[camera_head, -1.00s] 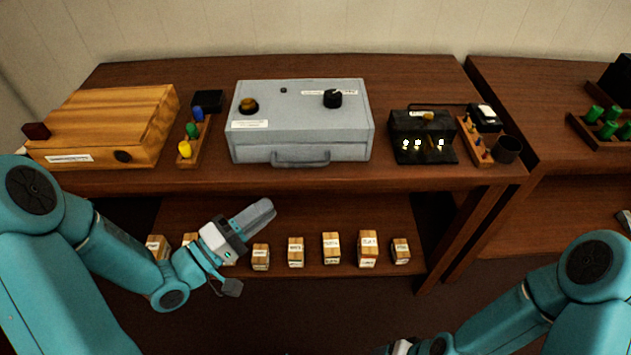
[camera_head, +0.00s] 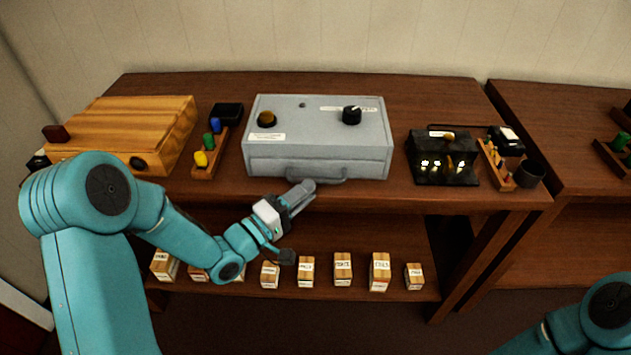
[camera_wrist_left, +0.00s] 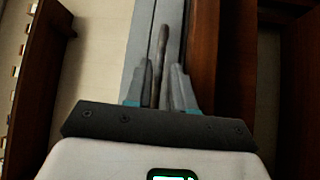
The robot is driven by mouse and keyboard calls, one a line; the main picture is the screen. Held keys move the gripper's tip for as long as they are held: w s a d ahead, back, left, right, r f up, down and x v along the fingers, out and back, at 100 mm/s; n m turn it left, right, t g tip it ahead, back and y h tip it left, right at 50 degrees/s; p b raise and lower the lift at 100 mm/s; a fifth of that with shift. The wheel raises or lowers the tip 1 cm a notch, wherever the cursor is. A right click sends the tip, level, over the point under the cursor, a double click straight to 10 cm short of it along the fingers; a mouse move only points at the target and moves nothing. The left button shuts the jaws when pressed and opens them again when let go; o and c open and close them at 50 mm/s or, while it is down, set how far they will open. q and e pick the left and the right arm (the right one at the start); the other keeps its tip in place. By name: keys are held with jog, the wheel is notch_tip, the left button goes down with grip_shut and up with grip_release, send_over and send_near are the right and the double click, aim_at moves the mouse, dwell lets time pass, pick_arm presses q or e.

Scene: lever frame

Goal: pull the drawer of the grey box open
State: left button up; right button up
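The grey box (camera_head: 330,125) stands on the table, with a brown knob on its top left and a black dial on its top right. Its drawer front (camera_head: 270,167) carries a grey bar handle (camera_head: 330,180) and looks shut. My left gripper (camera_head: 303,189) is at the left end of the handle, just in front of the drawer. In the left wrist view, its two fingers (camera_wrist_left: 161,85) are apart, with the handle bar (camera_wrist_left: 160,48) showing between them; I cannot tell whether they touch it. My right gripper is out of view.
A wooden box (camera_head: 135,130) and a rack of coloured pegs (camera_head: 208,155) stand left of the grey box. A black box with lights (camera_head: 442,160) and a dark cup (camera_head: 530,173) stand right. Several small labelled blocks (camera_head: 342,269) line the lower shelf.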

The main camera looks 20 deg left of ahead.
pick_arm(q)
jog(key=shift+x, duration=1.8)
jog(key=shift+c, duration=0.3)
grip_shut()
